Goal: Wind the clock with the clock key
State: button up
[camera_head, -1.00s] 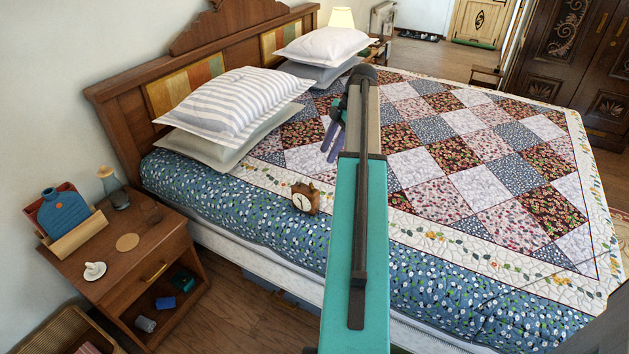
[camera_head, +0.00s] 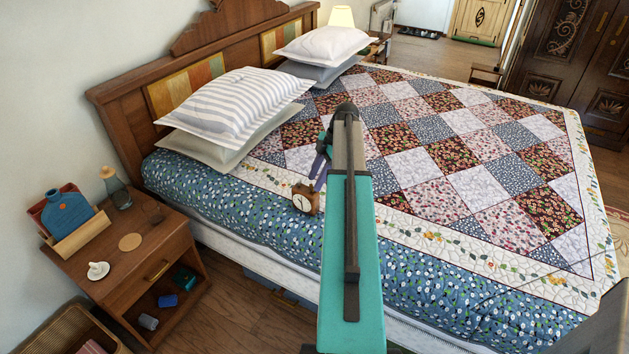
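A small wooden clock (camera_head: 304,199) with a round white face stands on the near edge of the bed, beside my arm. My gripper (camera_head: 319,180) is just behind and right of the clock, with its purple fingers pointing down towards it. The fingers look very close to the clock, but I cannot tell whether they touch it. I cannot tell whether they are apart or hold anything. The clock key cannot be made out; my gripper and arm hide part of the area behind the clock.
The bed has a patchwork quilt (camera_head: 490,185) and a striped pillow (camera_head: 235,105) left of the clock. A wooden nightstand (camera_head: 110,290) at the left holds a blue bottle (camera_head: 66,214), a lantern-like bottle (camera_head: 116,190) and a white candle holder (camera_head: 98,271). The quilt's right side is clear.

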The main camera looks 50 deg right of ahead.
jog(key=shift+x, duration=0.85)
grip_shut()
jog(key=shift+s+m, duration=0.1)
jog(key=shift+m, duration=0.2)
